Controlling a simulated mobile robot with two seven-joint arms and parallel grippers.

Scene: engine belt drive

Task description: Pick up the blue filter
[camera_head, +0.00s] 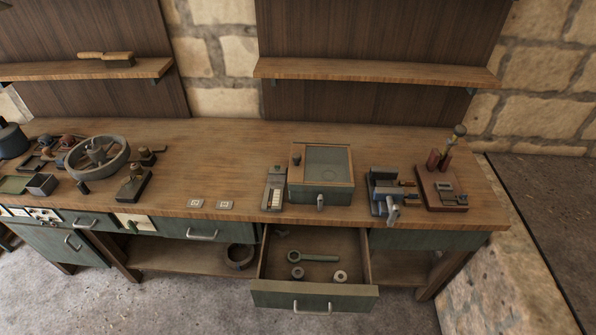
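I cannot make out a clear blue filter. A dark blue-grey round object (12,140) is cut off at the left edge of the bench, and I cannot tell whether it is the filter. A small blue-grey vise-like device (383,192) stands on the right part of the bench. Neither of my grippers is in view.
The wooden workbench (240,150) has clear room at its middle back. A large wheel (97,158) and small parts lie left. A green box (322,175) stands right of centre. An open drawer (314,297) below holds a wrench (315,257) and rings. Shelves hang behind.

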